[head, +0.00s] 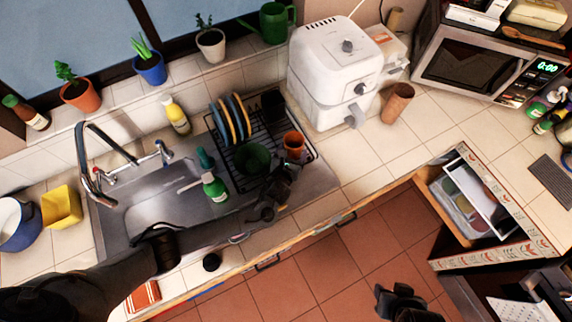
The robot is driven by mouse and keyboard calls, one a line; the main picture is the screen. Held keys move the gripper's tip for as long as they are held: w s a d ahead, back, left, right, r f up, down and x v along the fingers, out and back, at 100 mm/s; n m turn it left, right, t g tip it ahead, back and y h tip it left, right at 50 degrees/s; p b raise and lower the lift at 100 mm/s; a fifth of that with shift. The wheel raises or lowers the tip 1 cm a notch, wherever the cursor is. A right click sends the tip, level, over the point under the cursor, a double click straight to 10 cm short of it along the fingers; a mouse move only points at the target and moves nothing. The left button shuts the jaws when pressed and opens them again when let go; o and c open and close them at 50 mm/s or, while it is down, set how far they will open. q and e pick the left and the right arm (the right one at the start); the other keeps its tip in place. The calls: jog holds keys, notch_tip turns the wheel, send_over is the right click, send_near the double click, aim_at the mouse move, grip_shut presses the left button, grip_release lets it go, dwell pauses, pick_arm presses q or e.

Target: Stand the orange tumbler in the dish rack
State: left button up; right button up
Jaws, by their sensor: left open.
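The orange tumbler (294,142) is in the right part of the dish rack (271,132), beside the green bowl. It looks about upright, with its open top showing. My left gripper (284,168) is open, just in front of the tumbler at the rack's front right. I see a small gap between them, and nothing is in its jaws. My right gripper (398,301) is low at the bottom of the view, over the floor and far from the rack. Its fingers are too dark to read.
The rack also holds several plates (230,118), a green bowl (252,158) and a dark cup (272,103). A white air fryer (330,70) stands close to its right, with a brown cup (397,102) beyond. A green bottle (214,187) is by the sink. An open drawer (462,205) juts out at right.

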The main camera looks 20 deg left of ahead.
pick_arm(q)
jog(key=p+v, duration=0.1)
jog(key=v, duration=0.8)
jog(key=shift+r, duration=0.1)
jog(key=shift+s+d+n, duration=0.3)
jog(key=shift+s+n, duration=0.2)
jog(key=shift+s, duration=0.05)
jog(key=s+d+r+n+g+h, duration=0.25)
jog(key=s+n+g, duration=0.5)
jog(key=n, duration=0.75)
jog(key=s+a+r+n+g, duration=0.1)
jog(key=s+a+r+n, duration=0.2)
jog(key=s+n, duration=0.4)
jog(key=s+a+r+n+g, duration=0.1)
jog(key=s+a+r+n, duration=0.3)
jog(key=s+a+n, duration=0.2)
jog(key=s+n+y, duration=0.1)
jog(key=s+n, duration=0.1)
jog(key=n, duration=0.2)
jog(key=shift+s, duration=0.25)
jog(key=shift+a+g, duration=0.1)
jog(key=shift+g, duration=0.15)
